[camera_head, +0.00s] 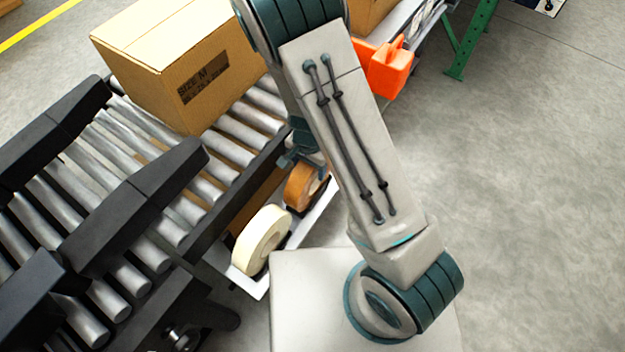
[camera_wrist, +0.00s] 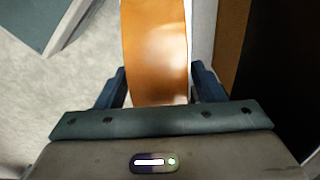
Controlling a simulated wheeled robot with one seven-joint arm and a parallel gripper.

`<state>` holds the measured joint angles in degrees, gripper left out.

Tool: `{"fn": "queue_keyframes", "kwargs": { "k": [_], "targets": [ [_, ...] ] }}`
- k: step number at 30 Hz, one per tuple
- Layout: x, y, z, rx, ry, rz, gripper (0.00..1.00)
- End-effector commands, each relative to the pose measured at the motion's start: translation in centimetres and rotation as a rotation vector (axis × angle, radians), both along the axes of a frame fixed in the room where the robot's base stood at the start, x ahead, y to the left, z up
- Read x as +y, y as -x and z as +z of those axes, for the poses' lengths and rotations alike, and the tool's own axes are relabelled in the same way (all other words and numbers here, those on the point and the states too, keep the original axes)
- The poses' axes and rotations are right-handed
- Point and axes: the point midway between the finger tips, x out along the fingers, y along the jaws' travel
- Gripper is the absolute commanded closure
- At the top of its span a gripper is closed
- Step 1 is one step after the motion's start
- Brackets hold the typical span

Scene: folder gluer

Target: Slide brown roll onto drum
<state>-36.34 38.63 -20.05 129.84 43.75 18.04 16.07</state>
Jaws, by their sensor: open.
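The brown roll (camera_head: 303,186) stands on edge in a white tray (camera_head: 262,291) beside the conveyor, partly hidden by my arm. In the wrist view the brown roll (camera_wrist: 155,50) lies between the two fingers of my gripper (camera_wrist: 157,88). The fingers are open, one on each side of the roll, with a gap showing on both sides. In the head view my gripper (camera_head: 297,158) is mostly hidden behind my arm, at the roll. A cream roll (camera_head: 262,240) stands in the same tray, nearer the camera. I cannot make out the drum in either view.
A roller conveyor (camera_head: 235,130) with black guides (camera_head: 135,205) runs along the left and carries a cardboard box (camera_head: 175,60). An orange part (camera_head: 385,66) and a green frame (camera_head: 470,40) stand behind my arm. Open floor (camera_head: 540,200) lies to the right.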

Motion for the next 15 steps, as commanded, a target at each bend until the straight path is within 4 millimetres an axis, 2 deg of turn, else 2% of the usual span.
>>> {"fn": "queue_keyframes", "kwargs": {
  "k": [4,5,11,15],
  "targets": [
    [0.00,0.00,0.07,0.000,0.000,0.000,0.38],
    [0.00,0.00,0.07,0.000,0.000,0.000,0.41],
    [0.00,0.00,0.07,0.000,0.000,0.000,0.97],
    [0.01,-0.06,0.31,-0.002,-0.001,0.000,0.97]
  ]
}}
